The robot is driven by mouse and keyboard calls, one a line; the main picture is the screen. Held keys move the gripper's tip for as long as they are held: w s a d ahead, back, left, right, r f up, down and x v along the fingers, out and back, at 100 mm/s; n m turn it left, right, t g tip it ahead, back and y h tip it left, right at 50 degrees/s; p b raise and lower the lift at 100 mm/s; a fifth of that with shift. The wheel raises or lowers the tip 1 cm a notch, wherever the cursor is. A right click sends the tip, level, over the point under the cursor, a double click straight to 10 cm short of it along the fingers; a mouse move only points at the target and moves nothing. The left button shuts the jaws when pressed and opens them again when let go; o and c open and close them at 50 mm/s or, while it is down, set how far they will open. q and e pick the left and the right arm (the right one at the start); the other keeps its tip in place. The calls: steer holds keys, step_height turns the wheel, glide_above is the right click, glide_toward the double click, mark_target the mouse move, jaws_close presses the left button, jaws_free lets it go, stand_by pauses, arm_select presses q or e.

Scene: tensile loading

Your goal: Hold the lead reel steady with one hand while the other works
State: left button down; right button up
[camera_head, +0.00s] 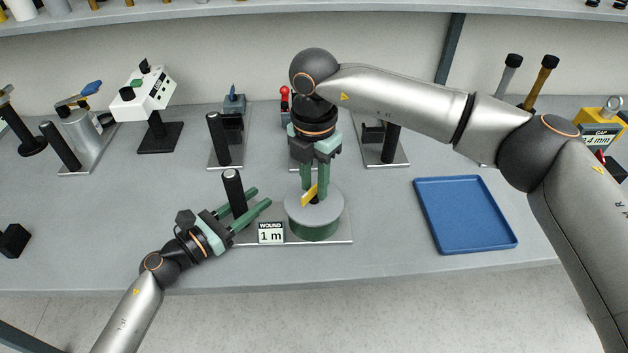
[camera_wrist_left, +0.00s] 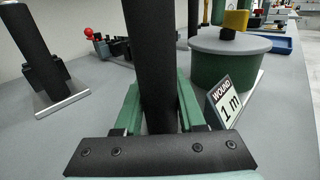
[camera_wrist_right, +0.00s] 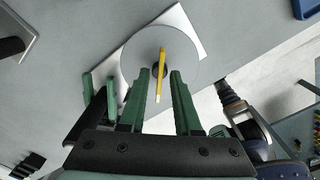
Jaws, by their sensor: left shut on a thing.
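The lead reel (camera_head: 314,222) is a green drum with a grey top and a yellow crank (camera_head: 309,194). It stands on a metal base plate (camera_head: 338,236) with a "WOUND 1 m" sign (camera_head: 271,233). A black upright post (camera_head: 233,186) rises from the plate's left side. My left gripper (camera_head: 261,197) is shut on this post, which also shows between its fingers in the left wrist view (camera_wrist_left: 150,55). My right gripper (camera_head: 314,200) points down over the reel's centre. Its fingers are apart on either side of the crank's hub (camera_wrist_right: 160,70); contact cannot be told.
An empty blue tray (camera_head: 465,215) lies right of the reel. Several fixtures with black posts stand behind, including a white device (camera_head: 142,92) at back left and a yellow gauge (camera_head: 603,115) at far right.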

mark_target(314, 187)
steer(key=shift+o, duration=0.2)
step_height(314, 187, up, 12)
stand_by(0.5)
step_height(314, 187, down, 12)
steer(key=m, duration=3.6)
